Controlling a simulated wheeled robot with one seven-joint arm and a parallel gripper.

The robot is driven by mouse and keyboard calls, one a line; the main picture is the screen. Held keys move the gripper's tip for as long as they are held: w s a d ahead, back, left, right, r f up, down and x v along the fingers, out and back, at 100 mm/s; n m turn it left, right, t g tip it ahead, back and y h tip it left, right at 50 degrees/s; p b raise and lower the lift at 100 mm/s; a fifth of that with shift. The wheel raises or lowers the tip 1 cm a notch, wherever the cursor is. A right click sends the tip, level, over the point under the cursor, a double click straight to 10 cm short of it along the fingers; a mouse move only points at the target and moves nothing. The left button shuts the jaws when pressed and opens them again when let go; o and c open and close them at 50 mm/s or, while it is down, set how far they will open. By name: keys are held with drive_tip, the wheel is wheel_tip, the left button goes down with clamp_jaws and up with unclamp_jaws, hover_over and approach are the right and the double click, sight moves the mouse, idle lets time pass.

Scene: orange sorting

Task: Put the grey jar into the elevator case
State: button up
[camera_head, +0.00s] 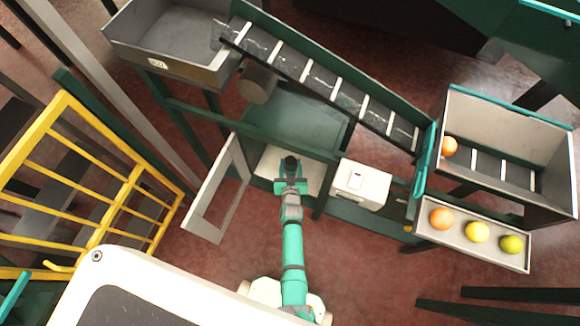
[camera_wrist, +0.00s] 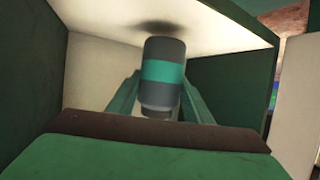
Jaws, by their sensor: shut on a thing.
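The grey jar (camera_wrist: 163,52), with a teal band around its middle, stands out between the two green fingers of my gripper (camera_head: 291,184) in the wrist view. In the head view the jar's dark end (camera_head: 291,162) shows just beyond the fingers. My gripper is shut on it. The elevator case (camera_head: 312,176) is a green box with a pale inner panel, and its door (camera_head: 216,195) hangs open to the left. The jar is at the case opening, within its walls. In the wrist view a dark shadow lies on the pale panel (camera_wrist: 225,32) close to the jar; I cannot tell whether they touch.
A white control box (camera_head: 360,184) sits right of the opening. A sloping conveyor (camera_head: 320,86) runs above, from a grey bin (camera_head: 170,45) to a crate (camera_head: 505,118). A tray (camera_head: 460,247) holds fruit at the right. A yellow railing (camera_head: 95,175) stands at the left.

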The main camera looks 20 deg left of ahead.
drive_tip(key=shift+f, duration=1.05)
drive_tip(key=shift+f, duration=0.1)
drive_tip(key=o, duration=1.2)
drive_tip(key=shift+s+d, duration=0.1)
